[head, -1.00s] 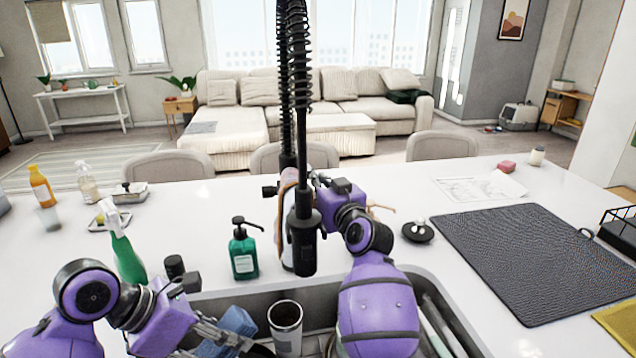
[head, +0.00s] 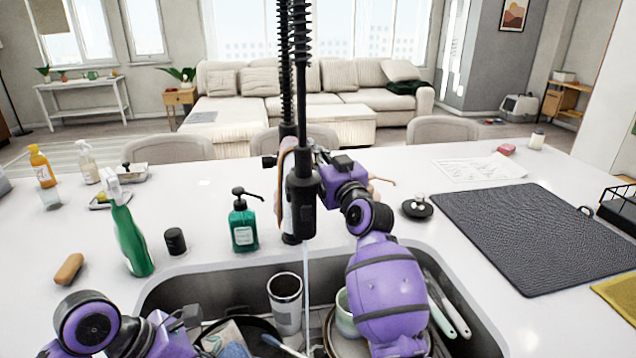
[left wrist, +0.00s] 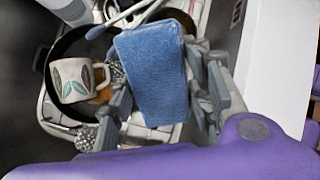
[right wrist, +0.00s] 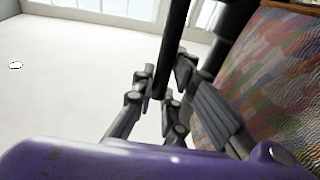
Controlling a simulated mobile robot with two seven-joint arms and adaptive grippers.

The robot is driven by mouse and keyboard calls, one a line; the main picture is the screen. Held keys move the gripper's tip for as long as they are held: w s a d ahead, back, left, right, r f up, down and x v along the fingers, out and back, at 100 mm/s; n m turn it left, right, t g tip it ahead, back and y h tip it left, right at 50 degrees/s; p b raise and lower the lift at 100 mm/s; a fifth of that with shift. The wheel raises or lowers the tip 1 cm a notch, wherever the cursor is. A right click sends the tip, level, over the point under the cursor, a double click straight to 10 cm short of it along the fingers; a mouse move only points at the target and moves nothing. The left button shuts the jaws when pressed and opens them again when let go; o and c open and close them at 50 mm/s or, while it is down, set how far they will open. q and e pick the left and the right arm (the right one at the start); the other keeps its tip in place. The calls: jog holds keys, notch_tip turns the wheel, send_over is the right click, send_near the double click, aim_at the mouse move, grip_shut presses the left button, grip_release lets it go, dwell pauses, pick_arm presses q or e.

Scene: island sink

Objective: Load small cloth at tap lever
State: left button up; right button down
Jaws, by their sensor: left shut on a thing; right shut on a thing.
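The small blue cloth (left wrist: 158,85) is held between the fingers of my left gripper (left wrist: 155,68), above the sink's contents in the left wrist view. In the head view the left gripper is low in the sink, partly cut off by the bottom edge. The black tap (head: 301,205) stands at the sink's far edge, with a thin stream of water (head: 306,275) falling from it. My right gripper (right wrist: 165,75) is closed around a thin black rod (right wrist: 172,40), seemingly the tap lever. In the head view its fingers are largely hidden behind the tap.
The sink (head: 455,290) holds a metal tumbler (head: 286,308), a dark pan, a leaf-patterned mug (left wrist: 72,80) and utensils. A green spray bottle (head: 130,240), soap dispenser (head: 243,225) and black drying mat (head: 540,235) stand or lie around it. A patterned surface (right wrist: 275,75) is close beside the right gripper.

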pick_arm(q)
jog(key=shift+s+f, duration=0.2)
jog(key=shift+f, duration=0.6)
pick_arm(e)
jog(key=shift+s+f, duration=0.25)
jog(key=shift+f, duration=0.1)
pick_arm(q)
jog(key=shift+w+f, duration=0.1)
pick_arm(e)
jog(key=shift+r+y, duration=0.1)
jog(key=shift+y, duration=0.2)
pick_arm(q)
jog(key=shift+w, duration=0.1)
pick_arm(e)
jog(key=shift+w+r, duration=0.1)
jog(key=shift+r, duration=0.1)
jog(key=c, duration=2.1)
grip_release()
pick_arm(q)
jog(key=shift+w, duration=0.15)
pick_arm(e)
jog(key=o, duration=0.4)
jog(key=shift+w, duration=0.15)
jog(key=shift+c, duration=0.2)
jog(key=shift+r, duration=0.1)
notch_tip(320, 180, up, 10)
jog(key=shift+f, duration=0.1)
